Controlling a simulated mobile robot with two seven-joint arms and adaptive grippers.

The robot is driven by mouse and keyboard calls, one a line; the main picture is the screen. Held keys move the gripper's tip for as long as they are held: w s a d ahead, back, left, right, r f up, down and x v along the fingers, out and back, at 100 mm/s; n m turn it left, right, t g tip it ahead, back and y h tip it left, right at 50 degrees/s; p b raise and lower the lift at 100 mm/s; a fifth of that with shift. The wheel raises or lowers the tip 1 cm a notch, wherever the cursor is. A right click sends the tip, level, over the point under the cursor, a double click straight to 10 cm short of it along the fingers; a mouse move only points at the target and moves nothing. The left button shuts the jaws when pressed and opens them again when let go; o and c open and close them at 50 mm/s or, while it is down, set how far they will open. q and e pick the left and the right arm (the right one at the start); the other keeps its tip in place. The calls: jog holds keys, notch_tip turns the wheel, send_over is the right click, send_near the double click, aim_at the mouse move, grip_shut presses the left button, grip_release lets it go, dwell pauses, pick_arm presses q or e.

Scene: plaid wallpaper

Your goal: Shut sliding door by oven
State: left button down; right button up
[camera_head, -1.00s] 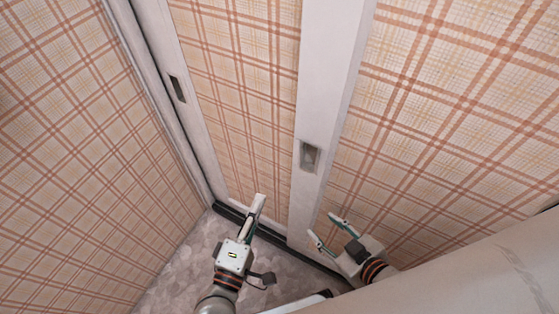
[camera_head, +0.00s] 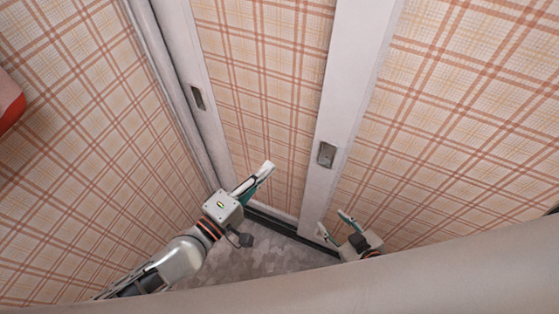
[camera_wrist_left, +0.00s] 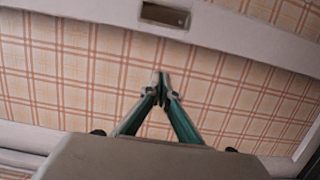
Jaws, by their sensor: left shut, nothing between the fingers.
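The sliding door has plaid panels in white frames. Its left panel (camera_head: 265,95) has a white left stile with a recessed handle (camera_head: 198,97). A wide white stile with a second recessed handle (camera_head: 327,154) stands to the right. The left stile sits close against the grey jamb (camera_head: 165,75), with no clear dark gap. My left gripper (camera_head: 264,170) is shut and empty in front of the left panel's lower part. In the left wrist view its fingertips (camera_wrist_left: 161,80) meet, below a recessed handle (camera_wrist_left: 165,15). My right gripper (camera_head: 334,225) is open, low beside the wide stile. No oven shows.
A plaid wall (camera_head: 75,150) stands close on the left. A red rounded thing (camera_head: 10,100) shows at the left edge. A right plaid panel (camera_head: 440,130) continues beyond the wide stile. A small patch of mottled floor (camera_head: 265,255) is clear below.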

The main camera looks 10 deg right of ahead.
pick_arm(q)
jog(key=w+d, duration=0.3)
jog(key=d, duration=0.7)
jog(key=shift+w+p, duration=0.35)
jog(key=shift+p, duration=0.05)
pick_arm(e)
jog(key=shift+w+a+r, duration=0.2)
jog(key=shift+r, duration=0.3)
